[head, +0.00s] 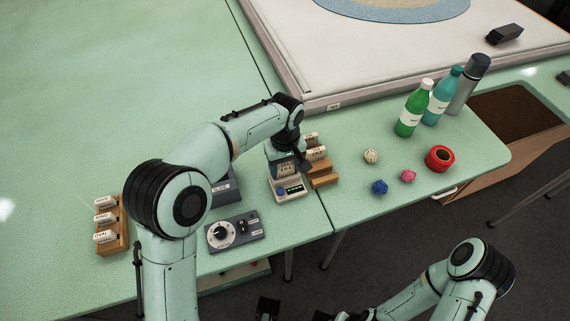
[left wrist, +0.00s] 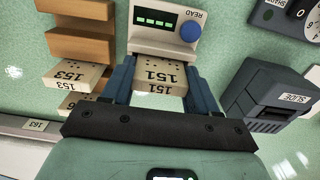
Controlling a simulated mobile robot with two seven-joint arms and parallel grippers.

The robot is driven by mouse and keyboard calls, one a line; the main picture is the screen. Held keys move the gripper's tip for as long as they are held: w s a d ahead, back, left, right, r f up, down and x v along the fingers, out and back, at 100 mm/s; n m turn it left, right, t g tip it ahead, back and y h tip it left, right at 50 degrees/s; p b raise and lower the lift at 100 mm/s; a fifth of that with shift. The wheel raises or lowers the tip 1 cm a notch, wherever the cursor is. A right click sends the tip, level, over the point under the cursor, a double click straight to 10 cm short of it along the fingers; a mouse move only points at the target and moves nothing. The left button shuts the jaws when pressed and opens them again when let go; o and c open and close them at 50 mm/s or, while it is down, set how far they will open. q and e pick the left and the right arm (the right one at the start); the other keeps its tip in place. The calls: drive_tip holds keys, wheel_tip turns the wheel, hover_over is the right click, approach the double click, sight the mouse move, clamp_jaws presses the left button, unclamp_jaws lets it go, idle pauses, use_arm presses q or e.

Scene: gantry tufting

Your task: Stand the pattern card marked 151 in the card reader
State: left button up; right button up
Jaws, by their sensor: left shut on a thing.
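The pattern card marked 151 (left wrist: 158,76) is a pale wooden block with dots. My left gripper (head: 284,158) is shut on it, with a finger on each side in the left wrist view (left wrist: 156,82). The card reader (head: 290,190) is a cream box with a green-lit display and a blue READ button; it also shows in the left wrist view (left wrist: 150,42). The card is at the reader's top by its body; whether it rests in the slot is hidden.
A stepped wooden rack (head: 323,177) with cards, one marked 153 (left wrist: 75,75), stands beside the reader. The SLIDE device (left wrist: 265,98) and a dial panel (head: 235,232) are on its other side. Yarn balls, red tape (head: 440,158) and bottles (head: 413,110) stand to the right.

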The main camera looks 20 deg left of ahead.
use_arm(q)
drive_tip(key=o, duration=1.1)
drive_tip(key=shift+r, duration=0.1)
wheel_tip(320, 180, up, 13)
drive_tip(key=p, duration=0.2)
drive_tip(key=shift+r+p, duration=0.1)
drive_tip(key=shift+p, duration=0.2)
